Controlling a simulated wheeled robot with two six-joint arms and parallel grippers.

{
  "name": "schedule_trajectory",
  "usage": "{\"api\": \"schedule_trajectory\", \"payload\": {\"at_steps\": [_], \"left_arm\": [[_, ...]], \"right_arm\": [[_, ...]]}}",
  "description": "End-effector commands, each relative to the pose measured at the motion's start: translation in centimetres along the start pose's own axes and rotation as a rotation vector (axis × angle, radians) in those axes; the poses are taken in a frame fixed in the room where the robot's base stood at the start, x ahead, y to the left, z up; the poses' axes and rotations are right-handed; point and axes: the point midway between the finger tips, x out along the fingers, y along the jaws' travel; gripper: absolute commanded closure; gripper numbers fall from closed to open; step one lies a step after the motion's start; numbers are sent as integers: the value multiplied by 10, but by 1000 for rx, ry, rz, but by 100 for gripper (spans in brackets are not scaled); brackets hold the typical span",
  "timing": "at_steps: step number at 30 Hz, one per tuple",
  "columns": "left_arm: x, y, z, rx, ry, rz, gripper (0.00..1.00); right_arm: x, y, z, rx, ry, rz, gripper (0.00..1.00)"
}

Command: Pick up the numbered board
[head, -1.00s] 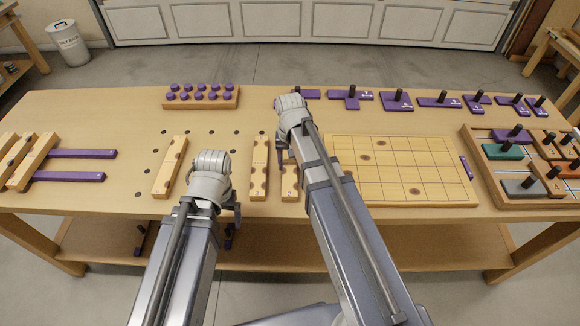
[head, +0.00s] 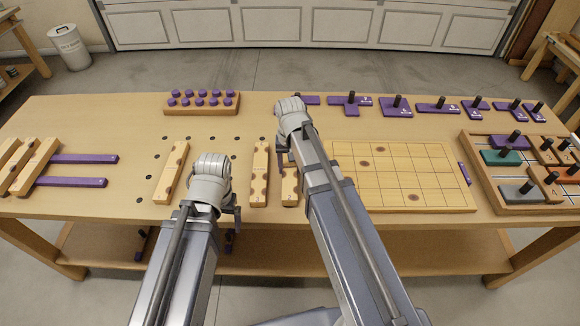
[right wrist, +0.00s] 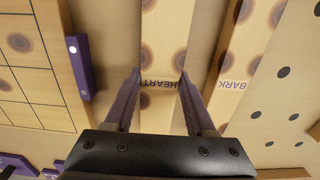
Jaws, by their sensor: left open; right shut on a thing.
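No board with a clearly readable number shows. A notched wooden board marked HEART (right wrist: 162,60) lies between the fingers of my right gripper (right wrist: 157,78), which is shut on it; in the head view this short board (head: 290,188) is partly hidden by my right arm, with the right gripper (head: 281,152) at its far end. A board marked BARK (right wrist: 240,60) lies beside it, apart from the gripper; it also shows in the head view (head: 259,175). My left gripper (head: 237,212) is open and empty near the table's front edge.
Another notched board (head: 171,173) lies further left. A grid board (head: 400,180) lies right of my right arm, a peg block (head: 201,104) at the back. Purple pieces with black handles (head: 396,105) line the back right. A tray (head: 480,178) stands far right.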

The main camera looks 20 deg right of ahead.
Motion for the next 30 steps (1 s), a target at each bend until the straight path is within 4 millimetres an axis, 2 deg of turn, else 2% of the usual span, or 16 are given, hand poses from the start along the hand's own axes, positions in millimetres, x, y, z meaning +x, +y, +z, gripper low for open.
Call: {"api": "schedule_trajectory", "payload": {"at_steps": [1, 15, 20, 28, 30], "left_arm": [[-11, -1, 1, 0, 0, 0, 9], [-79, -8, 5, 0, 0, 0, 9], [-88, -8, 5, 0, 0, 0, 9], [-87, -8, 5, 0, 0, 0, 9], [-87, -8, 5, 0, 0, 0, 17]], "right_arm": [[-11, 0, 0, 0, 0, 0, 100], [-80, 0, 0, 0, 0, 0, 100], [-88, 0, 0, 0, 0, 0, 100], [-87, 0, 0, 0, 0, 0, 100], [-87, 0, 0, 0, 0, 0, 100]]}}
